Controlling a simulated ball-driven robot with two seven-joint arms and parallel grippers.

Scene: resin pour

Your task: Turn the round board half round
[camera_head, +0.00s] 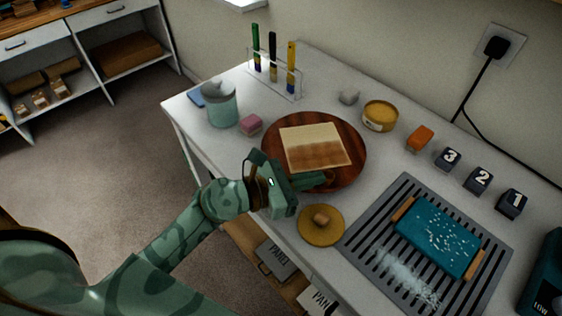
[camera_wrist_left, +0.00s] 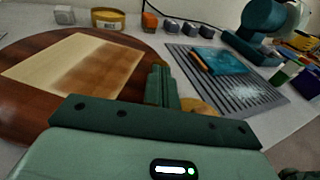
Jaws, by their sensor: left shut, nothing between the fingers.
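The round board (camera_head: 275,146) is dark brown wood and lies flat on the white table in the middle of the head view. A square panel (camera_head: 313,146), pale at the far side and brown at the near side, lies on it. The board (camera_wrist_left: 25,127) and panel (camera_wrist_left: 70,70) also fill the left of the left wrist view. My left gripper (camera_head: 328,179) is shut and empty, its fingers at the board's near right edge. I cannot tell whether they touch it. In the left wrist view the fingers (camera_wrist_left: 160,82) are together beside the board's edge. My right gripper is not in view.
A yellow lid (camera_head: 320,226) with a knob sits just in front of the gripper. A grey grate (camera_head: 365,222) with a teal block (camera_head: 438,236) is to the right. A teal cup (camera_head: 222,104), a pink block (camera_head: 251,124) and a yellow tin (camera_head: 380,116) stand near the board.

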